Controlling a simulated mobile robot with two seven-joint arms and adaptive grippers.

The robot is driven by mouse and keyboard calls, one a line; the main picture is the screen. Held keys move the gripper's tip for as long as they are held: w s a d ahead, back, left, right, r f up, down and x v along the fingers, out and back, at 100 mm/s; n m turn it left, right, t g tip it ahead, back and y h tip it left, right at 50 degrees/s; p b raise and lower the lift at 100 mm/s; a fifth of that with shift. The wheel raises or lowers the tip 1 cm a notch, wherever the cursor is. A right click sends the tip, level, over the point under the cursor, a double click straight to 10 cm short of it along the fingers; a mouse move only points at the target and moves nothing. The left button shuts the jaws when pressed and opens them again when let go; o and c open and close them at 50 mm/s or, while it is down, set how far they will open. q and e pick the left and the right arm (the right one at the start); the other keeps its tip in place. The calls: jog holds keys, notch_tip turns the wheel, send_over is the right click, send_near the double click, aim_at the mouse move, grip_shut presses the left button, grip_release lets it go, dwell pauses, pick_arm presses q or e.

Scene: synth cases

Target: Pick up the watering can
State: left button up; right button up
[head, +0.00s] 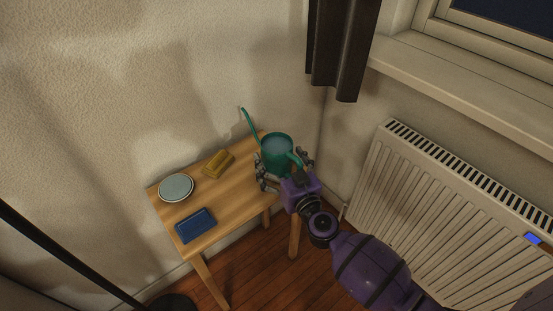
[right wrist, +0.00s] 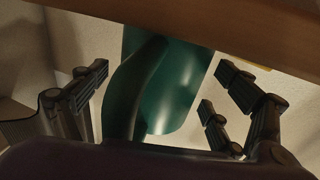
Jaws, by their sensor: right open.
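The green watering can (head: 277,150) stands at the far right corner of a small wooden table (head: 222,205), with its thin spout up to the left and its handle toward my right gripper. My right gripper (head: 286,166) is open at the can, with fingers on either side of it. In the right wrist view the can's body and dark curved handle (right wrist: 133,85) lie between the spread fingers of the gripper (right wrist: 160,95). I cannot tell whether any finger touches the can. My left gripper is not in view.
On the table are a round pale dish (head: 176,187), a yellow-brown block-like item (head: 218,164) and a dark blue rectangular item (head: 196,225). A white radiator (head: 450,210) stands at right below a windowsill (head: 470,85). A dark curtain (head: 342,45) hangs behind. Walls close off the table's back.

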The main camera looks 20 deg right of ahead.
jog(key=c, duration=1.7)
jog(key=shift+w+r, duration=0.1)
jog(key=shift+c, duration=0.7)
jog(key=shift+r, duration=0.1)
